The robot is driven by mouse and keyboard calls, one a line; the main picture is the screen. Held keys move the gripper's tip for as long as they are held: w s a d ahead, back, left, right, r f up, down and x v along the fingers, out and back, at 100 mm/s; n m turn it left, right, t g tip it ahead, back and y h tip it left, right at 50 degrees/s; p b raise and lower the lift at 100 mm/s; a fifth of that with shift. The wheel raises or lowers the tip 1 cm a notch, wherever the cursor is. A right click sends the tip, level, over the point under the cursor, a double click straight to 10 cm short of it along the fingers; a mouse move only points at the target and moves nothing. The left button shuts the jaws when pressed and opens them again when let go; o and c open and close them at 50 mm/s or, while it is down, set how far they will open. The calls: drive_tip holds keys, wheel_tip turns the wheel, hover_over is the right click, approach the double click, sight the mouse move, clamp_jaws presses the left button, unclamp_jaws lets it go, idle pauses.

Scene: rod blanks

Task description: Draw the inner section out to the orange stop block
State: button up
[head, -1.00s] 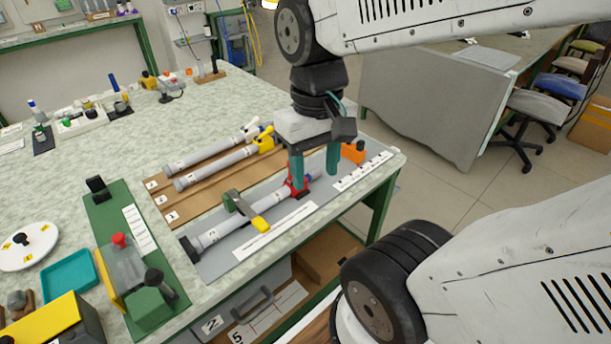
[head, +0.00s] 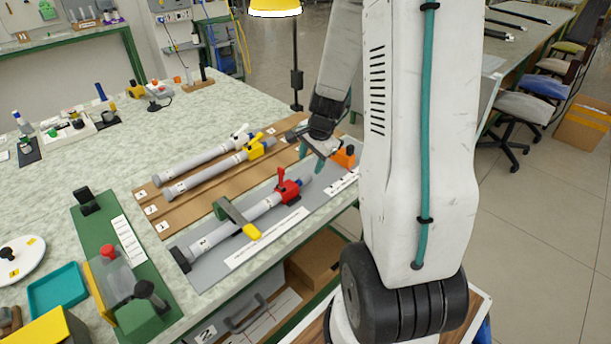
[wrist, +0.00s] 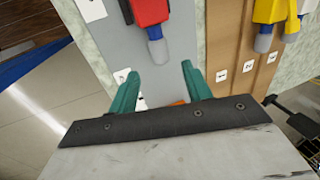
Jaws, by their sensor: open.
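The grey tube (head: 225,232) labelled 2 lies on the grey fixture board, held under a green clamp with a yellow tip (head: 237,217). A red collar (head: 288,190) with an upright red lever sits at its far end. The inner section's short grey end (head: 306,181), with a blue band, sticks out of the collar; it also shows in the wrist view (wrist: 158,52). The orange stop block (head: 344,156) stands apart beyond it, mostly hidden behind my gripper in the wrist view. My gripper (wrist: 160,72) is open and empty, its teal fingers near the inner section's end.
Two more grey tubes, with a yellow collar (head: 261,147) and a white collar (head: 241,135), lie on the brown board beside the fixture. A green fixture (head: 110,255) and a teal tray (head: 58,284) are on the left. The table edge runs close along the fixture.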

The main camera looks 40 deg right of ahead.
sight(306, 176)
drive_tip(key=x, duration=0.7)
drive_tip(key=shift+f, duration=0.3)
drive_tip(key=shift+c, duration=0.3)
clamp_jaws()
drive_tip(key=shift+w, duration=0.1)
